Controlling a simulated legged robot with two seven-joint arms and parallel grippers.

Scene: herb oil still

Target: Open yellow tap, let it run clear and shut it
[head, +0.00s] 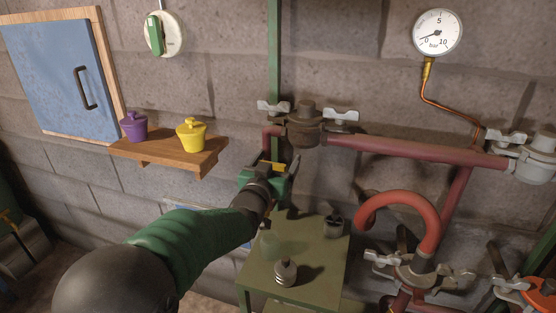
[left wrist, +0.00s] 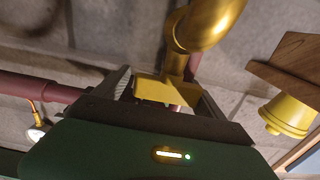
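The yellow tap shows in the left wrist view as a golden rounded body (left wrist: 205,22) with a flat yellow handle (left wrist: 165,90). My left gripper (head: 265,172) is at this tap in the head view, where only a little yellow shows between the fingers and the arm hides the rest. In the left wrist view the two fingers (left wrist: 168,98) stand apart, one at each end of the handle. Whether they press on it I cannot tell. No running liquid is visible, and the outlet is hidden. My right gripper is not in view.
A green table (head: 313,268) below holds a greenish cup (head: 270,245), a small grey ridged item (head: 286,271) and a dark item (head: 334,222). A wooden shelf (head: 170,157) carries purple (head: 133,127) and yellow (head: 191,135) pots. Red pipes (head: 410,148) and a gauge (head: 437,34) are at right.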

